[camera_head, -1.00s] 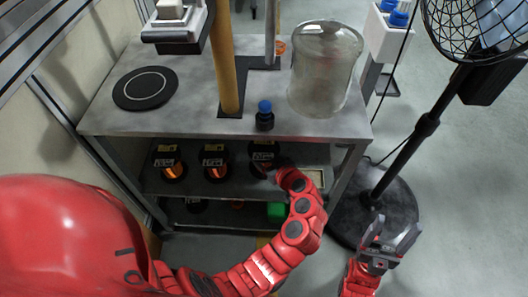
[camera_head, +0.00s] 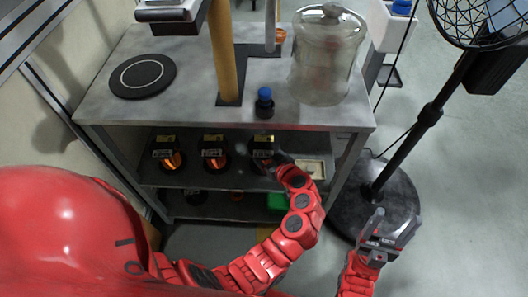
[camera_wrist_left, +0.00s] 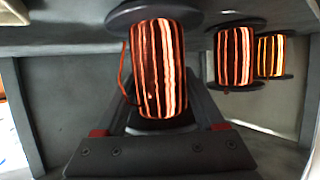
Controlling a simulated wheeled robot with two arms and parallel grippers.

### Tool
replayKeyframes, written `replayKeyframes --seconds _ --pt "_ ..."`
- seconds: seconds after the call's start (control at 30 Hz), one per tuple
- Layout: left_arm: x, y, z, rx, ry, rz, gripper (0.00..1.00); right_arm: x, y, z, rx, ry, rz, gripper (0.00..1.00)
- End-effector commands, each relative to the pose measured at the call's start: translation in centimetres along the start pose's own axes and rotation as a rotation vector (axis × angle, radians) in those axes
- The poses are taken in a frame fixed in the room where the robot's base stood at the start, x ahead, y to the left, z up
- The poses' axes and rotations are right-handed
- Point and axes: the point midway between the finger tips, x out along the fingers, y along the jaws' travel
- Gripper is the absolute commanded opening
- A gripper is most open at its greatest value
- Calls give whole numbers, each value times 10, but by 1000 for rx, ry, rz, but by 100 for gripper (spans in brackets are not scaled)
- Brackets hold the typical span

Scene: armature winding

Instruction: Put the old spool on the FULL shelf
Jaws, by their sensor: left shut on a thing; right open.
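Three spools with dark flanges and copper wire stand in a row on the upper shelf (camera_head: 235,178) under the bench top. They are the left spool (camera_head: 170,157), the middle spool (camera_head: 214,155) and the right spool (camera_head: 262,146). My left gripper (camera_head: 276,161) reaches in at the right spool. In the left wrist view, its fingers are shut on this spool (camera_wrist_left: 158,70), one on each side. The other two spools, (camera_wrist_left: 235,57) and (camera_wrist_left: 270,55), stand to its right there. I cannot tell whether the held spool touches the shelf. My right gripper (camera_head: 391,232) is open and empty, outside the bench.
A pale tray (camera_head: 312,168) lies right of the held spool. On the bench top are a black disc (camera_head: 143,76), a blue-capped bottle (camera_head: 264,103) and a glass jar (camera_head: 326,60). A fan stand (camera_head: 400,160) is at right.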

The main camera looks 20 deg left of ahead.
Motion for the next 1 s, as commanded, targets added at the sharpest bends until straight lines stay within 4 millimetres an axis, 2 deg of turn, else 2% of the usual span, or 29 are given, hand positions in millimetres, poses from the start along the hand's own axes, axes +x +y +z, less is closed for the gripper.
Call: replayKeyframes --seconds 0.6,0.63,0.77,1.0 --pt "4 0 8 -1 3 1 0 -12 -1 2 0 0 0 69" --pt "4 0 7 -1 3 1 76 -11 0 2 0 0 0 69" --pt "3 0 8 -1 2 1 100 -10 0 2 0 0 0 69" --pt "3 0 9 0 -2 1 100 -11 0 2 0 0 0 69"
